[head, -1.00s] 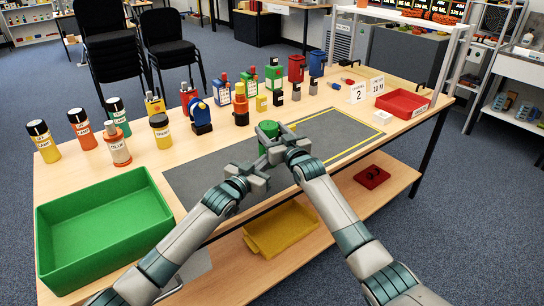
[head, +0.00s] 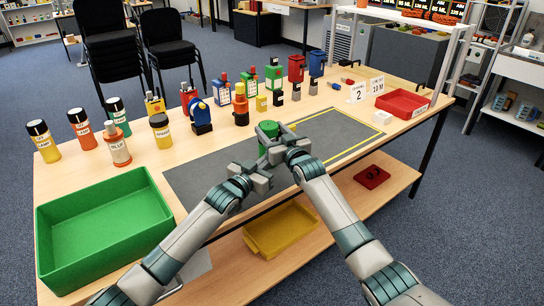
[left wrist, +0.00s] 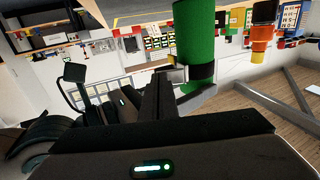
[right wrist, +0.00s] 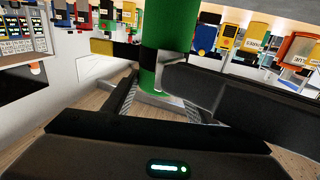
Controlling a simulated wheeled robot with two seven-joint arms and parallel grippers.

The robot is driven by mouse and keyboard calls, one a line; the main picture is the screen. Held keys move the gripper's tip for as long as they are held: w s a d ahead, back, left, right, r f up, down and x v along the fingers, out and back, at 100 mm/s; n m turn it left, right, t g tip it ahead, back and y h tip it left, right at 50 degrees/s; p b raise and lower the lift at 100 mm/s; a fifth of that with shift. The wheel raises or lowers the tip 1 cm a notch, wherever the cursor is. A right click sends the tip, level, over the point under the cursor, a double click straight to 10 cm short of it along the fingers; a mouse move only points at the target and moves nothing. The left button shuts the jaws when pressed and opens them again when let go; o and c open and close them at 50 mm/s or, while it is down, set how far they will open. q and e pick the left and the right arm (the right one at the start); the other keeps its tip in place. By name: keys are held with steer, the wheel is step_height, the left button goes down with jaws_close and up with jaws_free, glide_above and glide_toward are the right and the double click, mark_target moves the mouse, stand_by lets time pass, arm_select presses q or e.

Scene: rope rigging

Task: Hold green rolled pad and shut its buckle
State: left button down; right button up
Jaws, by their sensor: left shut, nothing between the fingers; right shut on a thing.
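The green rolled pad (head: 267,130) stands upright above the dark mat, and it also shows in the left wrist view (left wrist: 193,35) and the right wrist view (right wrist: 167,30). My right gripper (head: 280,152) is shut on its lower part. A black strap piece with a yellow end (right wrist: 103,47) juts sideways from the roll in the right wrist view; I cannot tell whether the buckle is fastened. A black band (left wrist: 200,72) shows low on the roll in the left wrist view. My left gripper (head: 257,178) is shut and empty, close beside the roll, in front and left of the right gripper.
A green tray (head: 100,245) stands at the table's front left, and a red tray (head: 402,103) at the right. Bottles, including an orange one (head: 82,130), and several small items line the back. The grey mat (head: 200,180) is mostly clear. A yellow tray (head: 280,230) sits on the lower shelf.

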arm_select(q)
steer(key=shift+d, duration=0.35)
steer(key=shift+w+d, duration=0.45)
steer(key=shift+d, duration=0.35)
stand_by(0.4)
steer(key=v, duration=1.2)
steer(key=shift+w, duration=0.1)
stand_by(2.5)
arm_select(e)
steer(key=o, duration=1.3)
steer(key=shift+c, duration=0.2)
